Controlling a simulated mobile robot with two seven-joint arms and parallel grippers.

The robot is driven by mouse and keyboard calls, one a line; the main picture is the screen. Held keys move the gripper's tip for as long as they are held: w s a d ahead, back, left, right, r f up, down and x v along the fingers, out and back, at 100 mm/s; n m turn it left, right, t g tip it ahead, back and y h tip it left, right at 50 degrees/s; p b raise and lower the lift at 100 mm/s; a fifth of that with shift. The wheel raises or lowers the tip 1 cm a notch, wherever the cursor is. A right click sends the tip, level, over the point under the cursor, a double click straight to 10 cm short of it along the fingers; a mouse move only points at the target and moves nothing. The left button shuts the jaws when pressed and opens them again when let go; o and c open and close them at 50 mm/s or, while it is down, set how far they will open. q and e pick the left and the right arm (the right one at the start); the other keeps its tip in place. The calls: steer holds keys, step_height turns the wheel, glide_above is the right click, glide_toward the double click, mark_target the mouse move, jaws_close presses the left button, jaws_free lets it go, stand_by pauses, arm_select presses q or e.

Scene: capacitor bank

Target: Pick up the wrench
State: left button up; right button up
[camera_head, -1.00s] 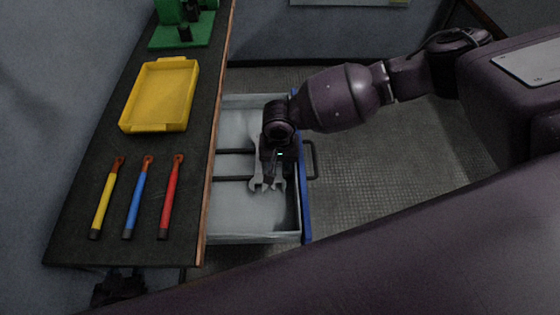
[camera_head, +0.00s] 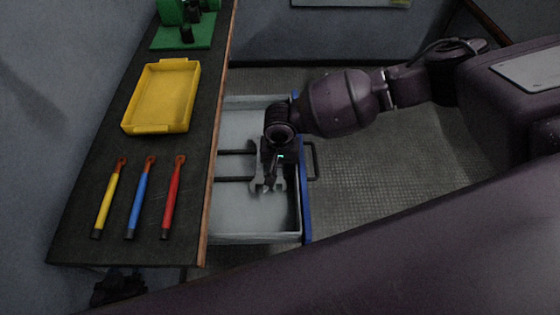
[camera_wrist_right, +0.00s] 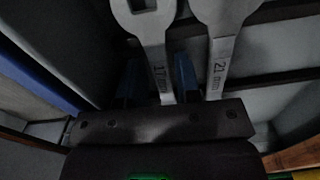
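Two grey open-end wrenches lie in the pulled-out drawer (camera_head: 245,222). In the wrist view one is marked 17 mm (camera_wrist_right: 157,60) and the other 21 mm (camera_wrist_right: 218,50). In the head view one wrench (camera_head: 253,150) shows left of my right gripper (camera_head: 270,182), and a wrench jaw (camera_head: 279,186) shows beside its tip. My right gripper points down into the drawer. In the wrist view its two blue fingers (camera_wrist_right: 158,82) are apart, one on each side of the 17 mm handle, with a gap at the left finger. My left gripper is out of view.
The dark worktop (camera_head: 85,215) left of the drawer holds a yellow tray (camera_head: 133,128), yellow (camera_head: 106,200), blue (camera_head: 140,200) and red (camera_head: 173,200) handled tools, and a green stand (camera_head: 165,42). The drawer's blue front (camera_head: 305,210) stands right of the gripper. The drawer's near part is clear.

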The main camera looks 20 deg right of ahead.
jaws_close()
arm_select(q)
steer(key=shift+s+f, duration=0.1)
